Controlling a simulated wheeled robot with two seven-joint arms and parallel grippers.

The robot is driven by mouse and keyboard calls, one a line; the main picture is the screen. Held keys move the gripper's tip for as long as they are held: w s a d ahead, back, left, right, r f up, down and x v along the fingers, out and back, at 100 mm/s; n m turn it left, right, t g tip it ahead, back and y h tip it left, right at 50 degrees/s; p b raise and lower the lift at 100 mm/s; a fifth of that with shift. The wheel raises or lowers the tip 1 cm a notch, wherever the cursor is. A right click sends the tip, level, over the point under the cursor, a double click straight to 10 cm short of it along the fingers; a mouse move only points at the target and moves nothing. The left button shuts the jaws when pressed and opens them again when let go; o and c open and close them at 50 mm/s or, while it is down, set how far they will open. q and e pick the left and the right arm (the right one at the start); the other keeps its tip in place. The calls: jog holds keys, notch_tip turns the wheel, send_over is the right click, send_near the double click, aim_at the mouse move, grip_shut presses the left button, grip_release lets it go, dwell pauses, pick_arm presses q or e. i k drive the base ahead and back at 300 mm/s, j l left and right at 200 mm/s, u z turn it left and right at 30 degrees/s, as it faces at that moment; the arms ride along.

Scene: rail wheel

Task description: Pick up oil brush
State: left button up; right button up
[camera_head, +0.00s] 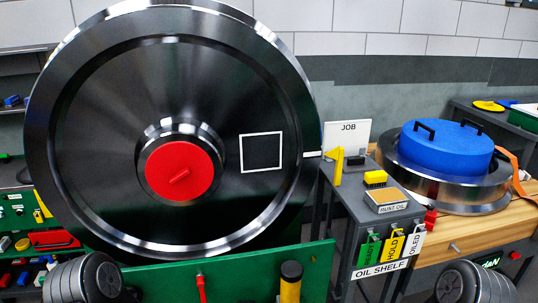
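A small yellow block with a dark underside (375,178), which looks like the oil brush, rests on the grey oil shelf (343,190) right of the big wheel. Just in front of it is a tan-topped box labelled RUST OIL (386,198). A small black object (355,160) and an upright yellow piece (338,166) stand behind it to the left. Dark rounded links of my arms show at the bottom left and bottom right corners, well apart from the shelf. The fingers of both grippers are out of view.
A large steel wheel (100,130) with a red hub cap (180,172) fills the left and centre. A green panel (240,270) stands low before it. Tags (391,246) hang on the shelf front. A blue-lidded steel ring (440,150) sits on the wooden bench at right.

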aim_at(374, 179)
jog(key=i+l+u, duration=0.1)
jog(key=l+u, duration=0.3)
jog(key=l, duration=0.15)
jog(key=l+u, duration=0.45)
jog(key=i+l, duration=0.05)
jog(key=l, duration=0.05)
